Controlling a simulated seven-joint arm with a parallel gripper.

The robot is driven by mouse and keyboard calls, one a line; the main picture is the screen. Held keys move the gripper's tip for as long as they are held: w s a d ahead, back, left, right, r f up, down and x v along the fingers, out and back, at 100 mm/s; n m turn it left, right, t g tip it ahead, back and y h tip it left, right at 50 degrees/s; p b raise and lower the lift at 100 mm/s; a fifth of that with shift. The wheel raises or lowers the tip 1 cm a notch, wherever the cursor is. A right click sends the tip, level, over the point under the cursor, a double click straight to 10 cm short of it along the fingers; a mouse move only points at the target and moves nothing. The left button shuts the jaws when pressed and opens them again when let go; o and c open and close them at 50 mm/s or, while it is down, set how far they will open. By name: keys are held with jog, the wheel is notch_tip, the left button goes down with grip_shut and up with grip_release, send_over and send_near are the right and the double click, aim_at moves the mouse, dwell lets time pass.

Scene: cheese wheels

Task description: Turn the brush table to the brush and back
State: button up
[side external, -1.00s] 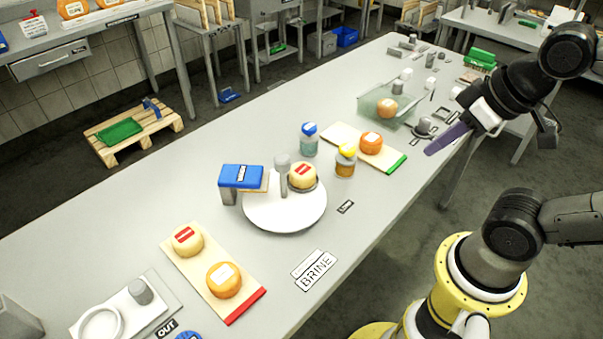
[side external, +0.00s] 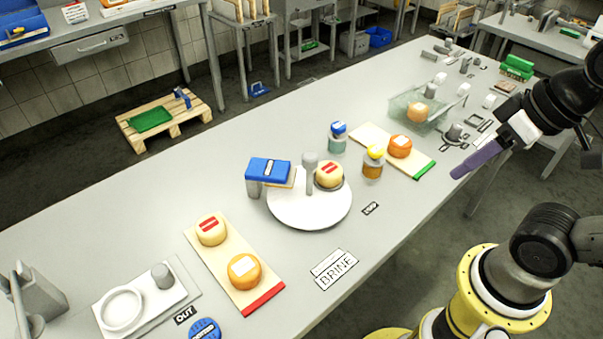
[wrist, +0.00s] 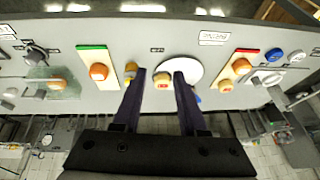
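The brush table is a white round turntable (side external: 300,213) in the middle of the long table, with a grey upright post (side external: 310,174) on it. A pale cheese wheel with a red label (side external: 329,174) sits on its right side. The blue-topped brush (side external: 268,170) stands at its left edge on a grey support. My gripper (side external: 456,174) hangs in the air at the right, well away from the turntable. In the wrist view its two purple fingers (wrist: 160,72) are apart with nothing gripped; the turntable (wrist: 188,66) shows beyond them, partly hidden.
A board with two cheeses (side external: 265,297) lies left of the turntable. Blue-lidded (side external: 338,139) and yellow-lidded (side external: 373,163) jars stand to its right, near a green-ended board (side external: 422,168) and a clear basin (side external: 408,109). The BRINE sign (side external: 335,268) lies in front.

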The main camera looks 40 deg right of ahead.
aim_at(310, 176)
jog(key=o, duration=0.4)
jog(key=a+y, duration=0.1)
jog(key=a+g, duration=0.1)
jog(key=a, duration=0.1)
jog(key=s+a+f+m+g+y, duration=0.1)
jog(key=shift+a+y, duration=0.3)
jog(key=shift+a, duration=0.05)
jog(key=w+a+r+m+g+y, duration=0.1)
jog(key=w+a+m+g+y, duration=0.2)
jog(key=w+a+m+y, duration=0.55)
jog(key=w+d+f+m+t+y, duration=0.2)
jog(key=w+d+m+t+y, duration=0.2)
jog(key=w+m, duration=0.3)
jog(key=w+d+f+m+t+h, duration=0.1)
jog(key=w+d+f+m+t, duration=0.5)
jog(key=d+f+m, duration=0.3)
jog(key=w+a+n, duration=0.1)
jog(key=w+a, duration=0.6)
jog(key=a, duration=0.5)
jog(key=shift+a+f, duration=0.25)
jog(key=shift+f, duration=0.05)
jog(key=shift+c, duration=0.2)
grip_shut()
